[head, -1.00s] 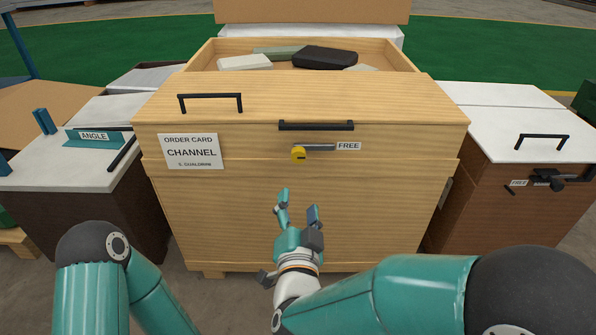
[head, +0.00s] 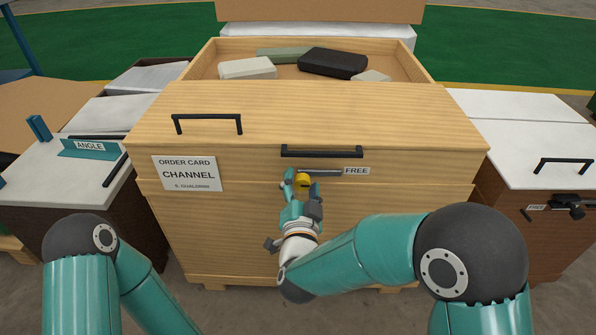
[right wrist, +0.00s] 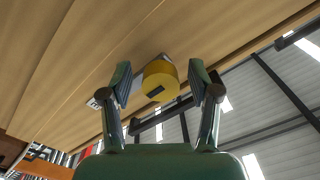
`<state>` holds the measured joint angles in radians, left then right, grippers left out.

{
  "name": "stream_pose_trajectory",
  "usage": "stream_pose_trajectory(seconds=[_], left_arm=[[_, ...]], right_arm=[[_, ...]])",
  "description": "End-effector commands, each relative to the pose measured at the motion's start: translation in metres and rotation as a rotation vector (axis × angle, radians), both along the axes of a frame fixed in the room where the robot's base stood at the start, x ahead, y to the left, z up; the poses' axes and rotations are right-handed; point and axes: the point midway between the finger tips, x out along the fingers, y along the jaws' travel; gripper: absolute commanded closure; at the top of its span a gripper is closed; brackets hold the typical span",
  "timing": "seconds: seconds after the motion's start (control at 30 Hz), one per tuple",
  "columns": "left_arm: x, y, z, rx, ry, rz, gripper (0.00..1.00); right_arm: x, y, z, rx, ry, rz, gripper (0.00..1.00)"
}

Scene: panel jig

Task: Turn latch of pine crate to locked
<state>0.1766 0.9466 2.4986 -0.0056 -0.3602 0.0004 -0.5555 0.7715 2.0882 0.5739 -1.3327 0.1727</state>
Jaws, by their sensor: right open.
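The pine crate (head: 250,245) stands in front of me with its lid part and an order card reading CHANNEL. Its latch (head: 304,180) has a yellow round hub and a grey lever (head: 322,173) pointing right toward a FREE label (head: 357,171). My right gripper (head: 301,185) is open, with its fingers up at the hub. In the right wrist view the yellow hub (right wrist: 160,80) lies between the two open fingers (right wrist: 162,88), with no clear contact. My left arm shows at the lower left of the head view; its gripper is out of the picture.
A black handle (head: 322,152) sits just above the latch, and another handle (head: 207,119) is on the top at left. The open top holds several blocks (head: 333,62). A white-topped brown crate (head: 535,170) stands at right and an ANGLE-labelled one (head: 60,180) at left.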

Motion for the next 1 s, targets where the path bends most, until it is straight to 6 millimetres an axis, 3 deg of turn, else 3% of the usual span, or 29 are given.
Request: stream_pose_trajectory(seconds=[0.37, 0.73, 1.0], left_arm=[[-0.0003, 0.0000, 0.0015, 0.000, 0.001, 0.000, 0.63], [-0.0002, 0.0000, 0.0015, 0.000, 0.001, 0.000, 0.63], [-0.0001, 0.0000, 0.0014, 0.000, 0.000, 0.000, 0.63]], right_arm=[[0.0028, -0.0013, -0.0005, 0.000, 0.000, -0.003, 0.39], [0.0027, -0.0009, -0.0008, 0.000, 0.000, -0.002, 0.99], [0.0026, -0.0023, -0.0013, -0.001, 0.002, -0.002, 1.00]])
